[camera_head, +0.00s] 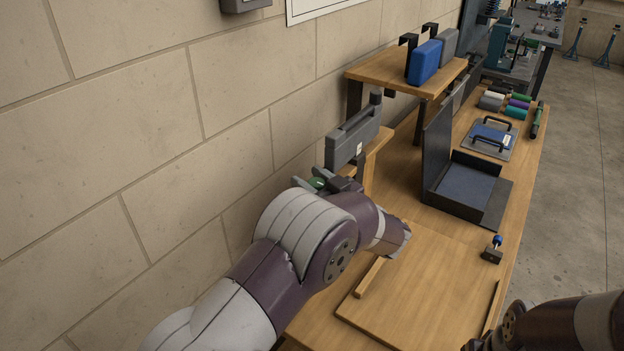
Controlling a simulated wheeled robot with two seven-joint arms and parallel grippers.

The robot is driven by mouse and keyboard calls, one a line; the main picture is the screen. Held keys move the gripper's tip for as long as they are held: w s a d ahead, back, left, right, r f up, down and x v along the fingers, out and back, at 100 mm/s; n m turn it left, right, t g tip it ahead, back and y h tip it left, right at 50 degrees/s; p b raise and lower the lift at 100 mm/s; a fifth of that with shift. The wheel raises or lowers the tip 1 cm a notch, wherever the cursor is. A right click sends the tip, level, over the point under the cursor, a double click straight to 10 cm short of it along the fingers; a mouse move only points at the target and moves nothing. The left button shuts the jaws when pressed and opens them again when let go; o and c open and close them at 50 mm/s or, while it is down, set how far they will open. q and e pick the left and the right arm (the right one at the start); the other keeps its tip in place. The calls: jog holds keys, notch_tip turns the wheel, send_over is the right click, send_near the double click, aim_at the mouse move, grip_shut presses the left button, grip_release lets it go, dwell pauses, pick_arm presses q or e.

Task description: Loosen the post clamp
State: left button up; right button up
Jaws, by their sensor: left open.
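My left arm reaches in from the lower left, and its gripper (326,182) is open beside the wall, partly hidden behind my own wrist. A small green part (317,183) shows at the gripper; I cannot tell whether it lies between the fingers. A grey case-like block with a handle (350,142) stands upright just beyond the gripper. I cannot tell whether they touch. A small dark block with a blue knob (492,251) sits on the bench to the right, well apart from the gripper. I cannot tell for sure which part is the post clamp. My right gripper is not in view.
The wooden bench (428,275) has a clear front area with a raised strip. A black angled stand (470,187), a plate with handles (489,138) and coloured rolls (516,108) lie farther back. A wooden shelf (385,68) holds a blue block (425,62). The wall is close on the left.

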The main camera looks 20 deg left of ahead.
pick_arm(q)
jog(key=c, duration=0.6)
jog(key=shift+n+g+y+p, duration=0.4)
jog(key=shift+n+g, duration=0.2)
jog(key=shift+g, duration=0.2)
jog(key=shift+c, duration=0.3)
jog(key=n+g, duration=0.1)
jog(key=g+y, duration=0.1)
jog(key=shift+s+a+n+g, duration=0.1)
jog(key=shift+s+n+g, duration=0.1)
jog(key=shift+n+g, duration=0.15)
jog(key=o, duration=0.7)
jog(key=shift+c, duration=0.2)
